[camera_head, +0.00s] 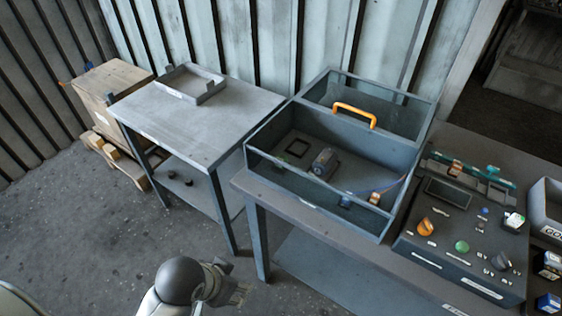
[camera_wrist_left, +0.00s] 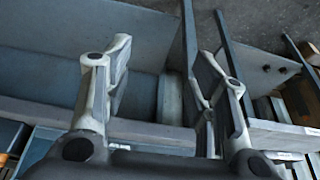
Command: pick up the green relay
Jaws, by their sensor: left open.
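A small white-and-green block (camera_head: 513,221), which looks like the green relay, sits on the right part of the dark panel (camera_head: 425,244). A round green knob-like part (camera_head: 461,246) is also on that panel. My left gripper (camera_head: 236,292) is low at the bottom of the head view, in front of the tables and well left of the panel. In the left wrist view, the left gripper (camera_wrist_left: 165,75) has its fingers spread with nothing between them. The relay cannot be made out in that view. My right gripper is not in view.
A grey open housing (camera_head: 330,203) with an orange handle (camera_head: 354,114) stands left of the panel. Blue-and-white blocks (camera_head: 548,303) and a grey bin (camera_head: 551,205) are at the right edge. The left table (camera_head: 215,128) holds a shallow tray (camera_head: 190,84). Floor is clear near the gripper.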

